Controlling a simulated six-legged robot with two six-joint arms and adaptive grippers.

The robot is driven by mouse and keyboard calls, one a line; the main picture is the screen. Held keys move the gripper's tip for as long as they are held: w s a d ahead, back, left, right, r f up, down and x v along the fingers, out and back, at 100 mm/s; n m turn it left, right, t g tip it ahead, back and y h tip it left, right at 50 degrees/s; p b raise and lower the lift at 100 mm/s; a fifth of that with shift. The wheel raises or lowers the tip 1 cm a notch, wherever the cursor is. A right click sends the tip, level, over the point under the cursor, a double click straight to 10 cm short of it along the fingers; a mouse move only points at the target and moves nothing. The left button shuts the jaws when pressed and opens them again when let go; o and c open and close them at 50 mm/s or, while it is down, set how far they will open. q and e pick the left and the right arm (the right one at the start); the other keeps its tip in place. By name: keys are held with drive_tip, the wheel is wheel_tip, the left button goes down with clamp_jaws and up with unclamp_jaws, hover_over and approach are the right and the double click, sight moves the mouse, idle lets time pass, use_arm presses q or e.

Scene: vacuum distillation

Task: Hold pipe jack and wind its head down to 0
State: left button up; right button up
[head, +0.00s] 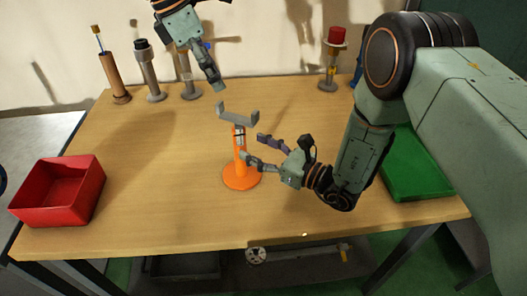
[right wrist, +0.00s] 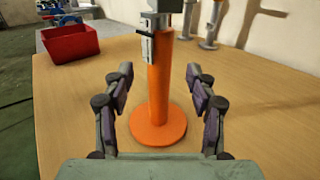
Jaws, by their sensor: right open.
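The pipe jack stands upright on the wooden table: an orange round base and post (head: 241,177) with a grey V-shaped head (head: 238,115) on top. It also shows in the right wrist view (right wrist: 158,95), where its head is cut off by the top edge. My right gripper (head: 254,147) is open, with its fingers on either side of the orange post, apart from it in the right wrist view (right wrist: 161,95). My left gripper (head: 216,84) hangs above the table, up and left of the head and clear of it; whether its fingers are open is unclear.
A red bin (head: 62,190) stands at the table's left and a green tray (head: 415,165) at the right. Several stands with cylinders (head: 149,72) line the back left, and a red-topped one (head: 333,60) stands at the back right. The table around the jack is clear.

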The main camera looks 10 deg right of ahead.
sight(245, 143)
drive_tip(key=x, duration=0.6)
drive_tip(key=shift+s+r, duration=0.1)
drive_tip(key=shift+s, duration=0.1)
drive_tip(key=shift+c, duration=0.3)
drive_tip(key=shift+w, duration=0.2)
drive_tip(key=c, duration=0.4)
clamp_jaws()
drive_tip(key=shift+c, duration=0.9)
unclamp_jaws()
clamp_jaws()
